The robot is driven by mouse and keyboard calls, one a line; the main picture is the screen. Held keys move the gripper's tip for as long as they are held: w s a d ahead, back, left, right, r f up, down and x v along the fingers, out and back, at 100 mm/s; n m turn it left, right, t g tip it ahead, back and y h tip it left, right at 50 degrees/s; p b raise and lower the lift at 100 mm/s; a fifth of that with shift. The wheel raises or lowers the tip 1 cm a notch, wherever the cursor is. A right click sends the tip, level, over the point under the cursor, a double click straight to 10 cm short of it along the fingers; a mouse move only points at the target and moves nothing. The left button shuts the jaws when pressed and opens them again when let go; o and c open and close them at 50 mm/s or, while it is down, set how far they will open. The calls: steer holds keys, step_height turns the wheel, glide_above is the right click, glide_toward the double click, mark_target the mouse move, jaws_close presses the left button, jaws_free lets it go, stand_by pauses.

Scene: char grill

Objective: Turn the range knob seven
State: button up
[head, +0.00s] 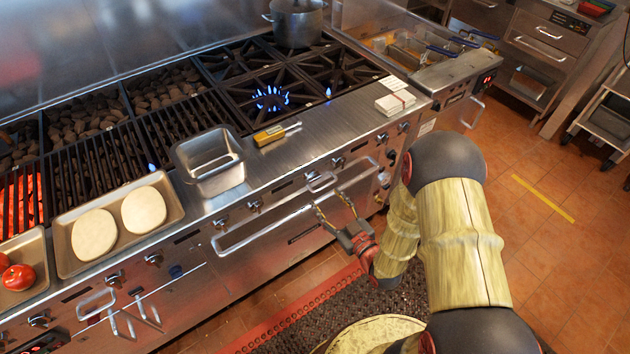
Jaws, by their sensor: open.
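The range is a long steel unit with a row of dark knobs along its front panel. Knobs show at the left (154,259), in the middle (255,205) and toward the right (338,162). No numbers are readable, so I cannot tell which one is knob seven. My gripper (333,204) is open and empty in front of the panel, near the oven door handle (262,232) and below the right-hand knobs. I cannot tell whether it touches anything. My arm hides part of the front at the far right.
A steel pan (211,187), a tray of flatbreads (66,275) and a tray with tomatoes (18,303) rest along the front ledge. A burner flame (271,98) is lit. A pot (297,22) stands at the back. Open tiled floor (560,250) lies at the right.

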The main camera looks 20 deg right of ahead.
mark_target(315, 180)
steer(key=shift+t, duration=0.5)
steer(key=shift+w+a+r+b, duration=0.3)
steer(key=shift+w+r+b, duration=0.1)
steer(key=shift+w, duration=0.9)
steer(key=shift+w+a+r+b, duration=0.3)
steer(key=shift+w+a+r, duration=0.05)
steer(key=shift+w, duration=0.9)
steer(key=shift+w+a+r+b, duration=0.3)
steer(key=shift+w+r+b, duration=0.1)
steer(key=shift+w, duration=0.9)
steer(key=shift+c, duration=0.6)
steer(key=c, duration=1)
